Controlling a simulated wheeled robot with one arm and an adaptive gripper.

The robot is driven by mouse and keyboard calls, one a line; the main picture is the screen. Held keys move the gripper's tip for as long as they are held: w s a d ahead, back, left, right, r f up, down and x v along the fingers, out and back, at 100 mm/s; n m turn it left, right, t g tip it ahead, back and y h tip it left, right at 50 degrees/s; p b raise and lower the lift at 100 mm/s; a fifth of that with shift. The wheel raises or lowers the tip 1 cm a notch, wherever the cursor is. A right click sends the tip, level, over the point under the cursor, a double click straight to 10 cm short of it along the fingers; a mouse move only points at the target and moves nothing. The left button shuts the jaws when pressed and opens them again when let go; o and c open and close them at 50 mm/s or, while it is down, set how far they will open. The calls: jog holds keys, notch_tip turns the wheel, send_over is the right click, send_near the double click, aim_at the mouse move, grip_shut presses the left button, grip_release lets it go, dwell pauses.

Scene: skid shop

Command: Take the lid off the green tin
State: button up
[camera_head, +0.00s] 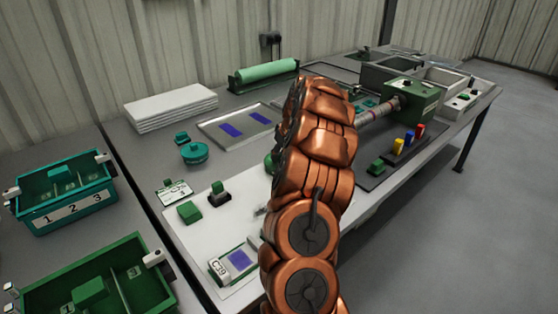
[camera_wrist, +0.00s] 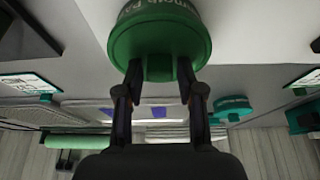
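The green tin (camera_wrist: 160,30) is round, with pale lettering on its side, and shows at the top of the wrist view. In the head view my arm covers the gripper and most of the tin; only a green edge (camera_head: 268,163) shows left of the arm.
A teal round tin (camera_head: 194,153) stands nearby on the bench. A metal tray (camera_head: 213,135) with blue pads and a white stack (camera_head: 170,106) lie behind. Green blocks and a card stand at the front left; a machine (camera_head: 408,97) is at right.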

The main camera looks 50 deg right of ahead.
jog(key=c, duration=0.6)
jog(key=shift+r, duration=0.1)
